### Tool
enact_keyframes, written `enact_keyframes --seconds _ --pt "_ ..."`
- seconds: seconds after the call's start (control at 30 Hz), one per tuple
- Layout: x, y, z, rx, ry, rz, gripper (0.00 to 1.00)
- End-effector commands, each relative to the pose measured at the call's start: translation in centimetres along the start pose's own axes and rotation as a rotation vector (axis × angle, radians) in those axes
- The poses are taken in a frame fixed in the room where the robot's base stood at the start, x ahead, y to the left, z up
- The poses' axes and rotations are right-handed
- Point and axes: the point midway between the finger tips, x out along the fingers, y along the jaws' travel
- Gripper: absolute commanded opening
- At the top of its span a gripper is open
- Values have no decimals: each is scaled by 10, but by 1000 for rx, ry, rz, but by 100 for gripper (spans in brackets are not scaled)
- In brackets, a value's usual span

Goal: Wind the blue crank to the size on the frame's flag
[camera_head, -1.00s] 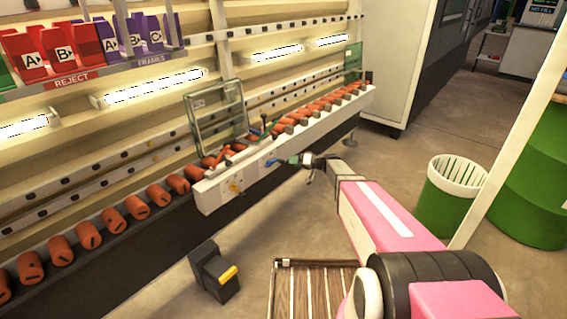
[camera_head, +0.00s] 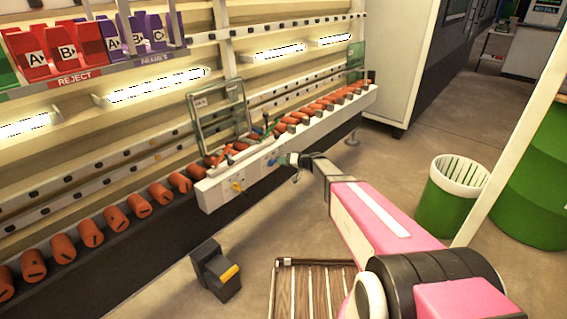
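The blue crank (camera_head: 271,161) is a small blue piece on the front face of the white rail (camera_head: 222,196). My gripper (camera_head: 284,160) is right beside it at the end of my pink arm. The view is too small to tell whether its fingers touch or hold the crank. A grey glass frame (camera_head: 218,112) stands tilted on the orange rollers above the rail.
A black pedal box (camera_head: 217,272) and a slatted wooden mat (camera_head: 310,290) are on the floor. A green bin (camera_head: 453,195) stands at the right.

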Motion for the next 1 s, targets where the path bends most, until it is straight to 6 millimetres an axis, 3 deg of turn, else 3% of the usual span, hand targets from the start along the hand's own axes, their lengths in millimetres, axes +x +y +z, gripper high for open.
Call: enact_keyframes --seconds 0.47,1.0 --pt "1 3 2 60 1 -25 3" --pt "9 14 21 471 1 -194 3"
